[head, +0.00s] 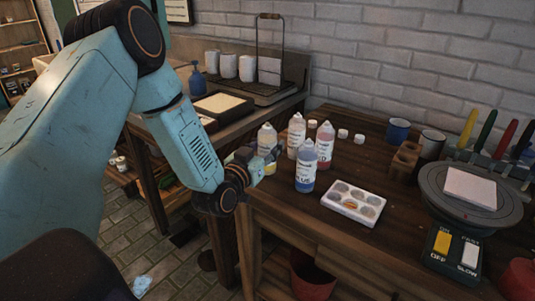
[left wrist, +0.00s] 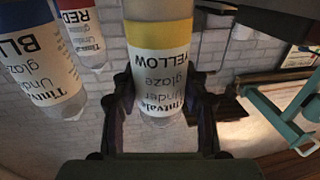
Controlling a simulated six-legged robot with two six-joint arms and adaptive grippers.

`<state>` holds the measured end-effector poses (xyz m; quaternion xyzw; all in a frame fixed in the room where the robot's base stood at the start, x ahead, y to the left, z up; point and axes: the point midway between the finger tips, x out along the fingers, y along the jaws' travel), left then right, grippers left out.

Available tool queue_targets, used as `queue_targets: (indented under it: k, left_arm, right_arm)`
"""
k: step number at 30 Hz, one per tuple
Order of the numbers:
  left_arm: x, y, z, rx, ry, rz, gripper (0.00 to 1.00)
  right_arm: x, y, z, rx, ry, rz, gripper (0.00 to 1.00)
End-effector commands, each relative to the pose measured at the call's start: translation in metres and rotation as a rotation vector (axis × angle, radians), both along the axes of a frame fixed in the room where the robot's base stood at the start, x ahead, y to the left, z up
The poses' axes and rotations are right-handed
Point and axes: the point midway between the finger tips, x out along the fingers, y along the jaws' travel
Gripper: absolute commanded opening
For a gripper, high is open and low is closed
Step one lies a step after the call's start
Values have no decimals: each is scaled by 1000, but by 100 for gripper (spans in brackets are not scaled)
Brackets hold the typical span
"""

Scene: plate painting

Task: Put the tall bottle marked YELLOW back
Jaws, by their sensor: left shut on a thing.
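The tall bottle marked YELLOW (left wrist: 160,65) is upright in the head view and appears inverted in the left wrist view. It has a white label and a yellow band. In the head view this bottle (head: 267,140) is at the left edge of the wooden table, beside the other bottles. My left gripper (head: 257,164) is shut on it, with one finger on each side of the label in the left wrist view (left wrist: 160,98). Whether its base touches the table is unclear. My right gripper is out of view.
A blue-labelled bottle (head: 306,168), a red one (head: 325,146) and another pale bottle (head: 297,135) stand close by. A white paint palette (head: 354,203) lies in front. Small white caps, cups, a brush holder and a turntable (head: 435,187) are farther right.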

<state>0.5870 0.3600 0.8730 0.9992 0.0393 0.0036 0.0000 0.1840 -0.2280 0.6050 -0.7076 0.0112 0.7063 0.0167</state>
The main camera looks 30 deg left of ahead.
Motion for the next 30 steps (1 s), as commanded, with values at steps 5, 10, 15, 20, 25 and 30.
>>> queue_targets:
  k: [5,10,15,20,25,30]
  left_arm:
    - [1,0,-12,2,-4,0,27]
    - [0,0,-11,1,-3,0,27]
    - [0,0,-16,1,-3,0,27]
    - [0,0,-16,1,-1,0,58]
    - [0,0,-16,1,-1,0,67]
    - [0,0,-16,1,-1,0,67]
  right_arm:
    - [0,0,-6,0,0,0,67]
    - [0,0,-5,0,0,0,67]
    - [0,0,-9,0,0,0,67]
    - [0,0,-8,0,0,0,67]
    - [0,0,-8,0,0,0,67]
    - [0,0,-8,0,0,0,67]
